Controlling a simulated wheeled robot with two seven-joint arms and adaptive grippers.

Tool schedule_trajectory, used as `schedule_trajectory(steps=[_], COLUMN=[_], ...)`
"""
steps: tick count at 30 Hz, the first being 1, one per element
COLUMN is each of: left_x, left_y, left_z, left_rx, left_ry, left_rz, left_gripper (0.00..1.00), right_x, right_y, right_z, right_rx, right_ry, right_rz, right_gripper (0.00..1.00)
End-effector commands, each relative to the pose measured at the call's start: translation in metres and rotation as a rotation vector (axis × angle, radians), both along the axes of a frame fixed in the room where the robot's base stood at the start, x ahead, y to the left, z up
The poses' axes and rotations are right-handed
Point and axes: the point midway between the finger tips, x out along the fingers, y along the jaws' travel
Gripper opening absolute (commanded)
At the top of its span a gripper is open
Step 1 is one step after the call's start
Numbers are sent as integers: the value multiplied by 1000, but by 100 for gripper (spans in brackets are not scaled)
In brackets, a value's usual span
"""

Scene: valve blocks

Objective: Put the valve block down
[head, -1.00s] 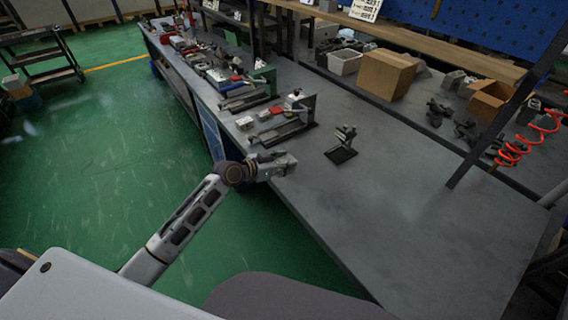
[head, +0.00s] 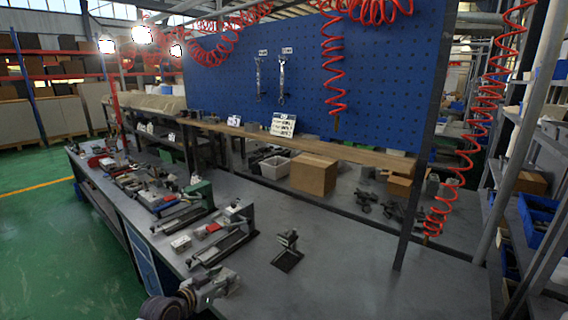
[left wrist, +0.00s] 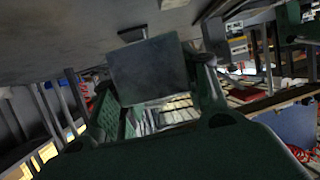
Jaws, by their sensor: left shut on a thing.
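My left gripper (head: 208,290) is at the bottom of the head view, at the near edge of the grey workbench (head: 345,270). In the left wrist view, a plain grey valve block (left wrist: 148,68) sits between the fingertips, and the gripper is shut on it. In the head view the block (head: 228,280) is a small grey shape at the gripper's tip, hard to tell from the fingers. I cannot tell whether it touches the bench top. My right gripper is not in view.
A fixture with a grey upright (head: 238,212) stands just behind the gripper. A small dark stand (head: 287,250) is to the right. More fixtures and parts line the bench to the left. A cardboard box (head: 313,175) is at the back. The bench's right part is bare.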

Motion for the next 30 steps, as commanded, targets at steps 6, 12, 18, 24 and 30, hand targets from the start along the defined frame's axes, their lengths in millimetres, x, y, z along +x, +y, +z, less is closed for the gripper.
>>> schedule_trajectory(steps=[6, 12, 18, 24, 30], left_x=[13, 13, -3, -22, -41], left_y=[16, 19, 21, 24, 27], left_z=[44, 83, 98, 95, 81], left_rx=[-2, -5, -5, -5, -3], left_ry=[-10, -6, -3, 0, 1], left_rz=[91, 173, 253, 312, 362], left_gripper=[7, 7, 7, 7, 7], right_x=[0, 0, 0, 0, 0], right_y=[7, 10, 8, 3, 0], right_z=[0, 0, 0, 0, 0], right_rx=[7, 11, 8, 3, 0], right_ry=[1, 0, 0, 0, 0], right_rz=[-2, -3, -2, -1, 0], right_gripper=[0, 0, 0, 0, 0])
